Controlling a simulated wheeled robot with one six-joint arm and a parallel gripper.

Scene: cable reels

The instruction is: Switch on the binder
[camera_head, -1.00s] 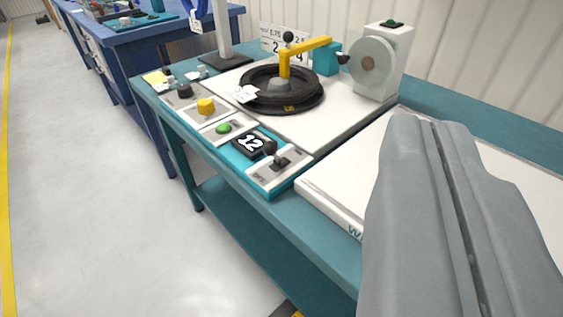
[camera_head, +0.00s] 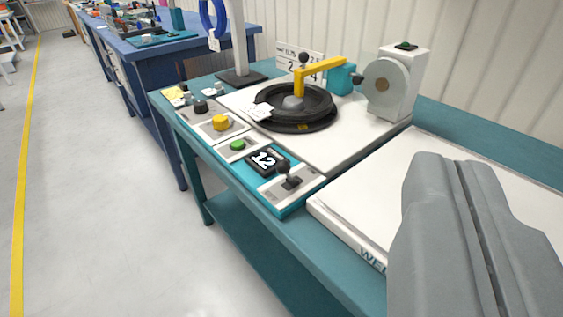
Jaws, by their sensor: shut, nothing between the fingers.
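The binder is a white machine (camera_head: 345,149) on a teal table, with a black cable reel (camera_head: 291,107) lying flat on it. A yellow arm (camera_head: 319,70) reaches over the reel. Along its front left edge runs a control strip with a black knob (camera_head: 200,106), a yellow button (camera_head: 220,122), a green button (camera_head: 237,145), a black display (camera_head: 267,161) reading 12, and a black-knobbed lever (camera_head: 287,174). My gripper (camera_head: 459,160) is shut and empty. It shows large at the lower right, apart from the controls, which lie to its left.
A white unit with a round grey disc (camera_head: 383,84) stands at the back right. A white panel (camera_head: 385,190) lies nearer my gripper. A blue table (camera_head: 150,70) stands beyond. Open floor (camera_head: 90,200) with a yellow line lies at left.

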